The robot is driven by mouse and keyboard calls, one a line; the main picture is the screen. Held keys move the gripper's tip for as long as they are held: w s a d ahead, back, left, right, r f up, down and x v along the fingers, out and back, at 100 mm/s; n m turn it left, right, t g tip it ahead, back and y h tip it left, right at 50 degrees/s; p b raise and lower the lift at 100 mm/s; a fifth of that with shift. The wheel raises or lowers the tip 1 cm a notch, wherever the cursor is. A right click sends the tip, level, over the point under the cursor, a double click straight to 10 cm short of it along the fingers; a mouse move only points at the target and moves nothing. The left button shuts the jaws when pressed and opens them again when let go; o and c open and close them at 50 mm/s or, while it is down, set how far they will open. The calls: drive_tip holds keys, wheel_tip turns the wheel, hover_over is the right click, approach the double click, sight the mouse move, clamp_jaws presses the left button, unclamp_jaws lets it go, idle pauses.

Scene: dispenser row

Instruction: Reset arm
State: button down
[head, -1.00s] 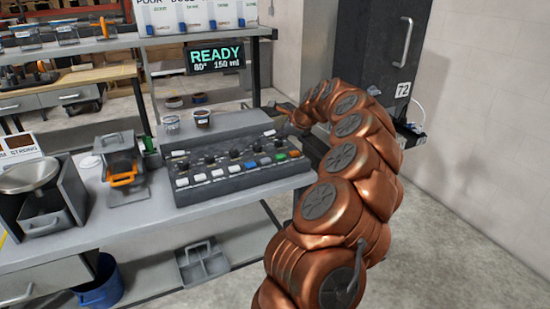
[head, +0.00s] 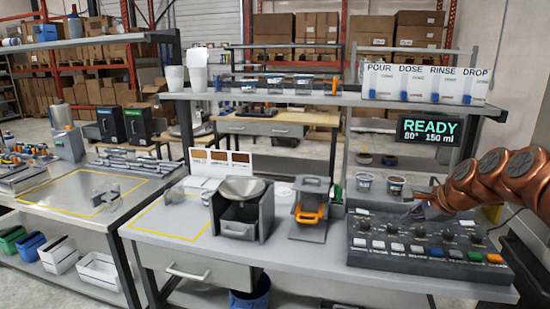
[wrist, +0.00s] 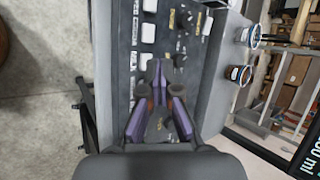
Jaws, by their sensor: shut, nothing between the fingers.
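My gripper (head: 428,211) is above the back part of the dark control panel (head: 430,256), at the right of the bench in the head view. My copper arm comes in from the right edge. In the wrist view my gripper (wrist: 158,78) has its purple-edged fingers closed together at the tips, with nothing between them. The panel (wrist: 122,70) lies behind the fingers, with white buttons and black knobs. I cannot tell whether the fingertips touch the panel.
Two small cups (head: 364,182) stand behind the panel. A READY display (head: 430,130) hangs above it. An orange-handled device (head: 309,212) and a metal-bowl unit (head: 242,205) stand left of it. A yellow-outlined area (head: 170,218) lies further left.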

drive_tip(key=s+a+f+n+g, duration=0.1)
drive_tip(key=s+a+n+g, duration=0.1)
drive_tip(key=s+a+n, duration=0.6)
drive_tip(key=s+a+f+n+g, duration=0.15)
drive_tip(key=s+a, duration=0.45)
drive_tip(key=a, duration=0.6)
drive_tip(key=s+a+f+n+g+h, duration=0.1)
drive_tip(key=s+f+n+g, duration=0.2)
drive_tip(key=s, duration=0.9)
drive_tip(key=s+a+f+n+g+h, duration=0.1)
drive_tip(key=s+f+n+g, duration=0.2)
drive_tip(key=s, duration=1)
wheel_tip(320, 180, down, 2)
drive_tip(key=n, duration=0.3)
drive_tip(key=shift+s+h, duration=0.3)
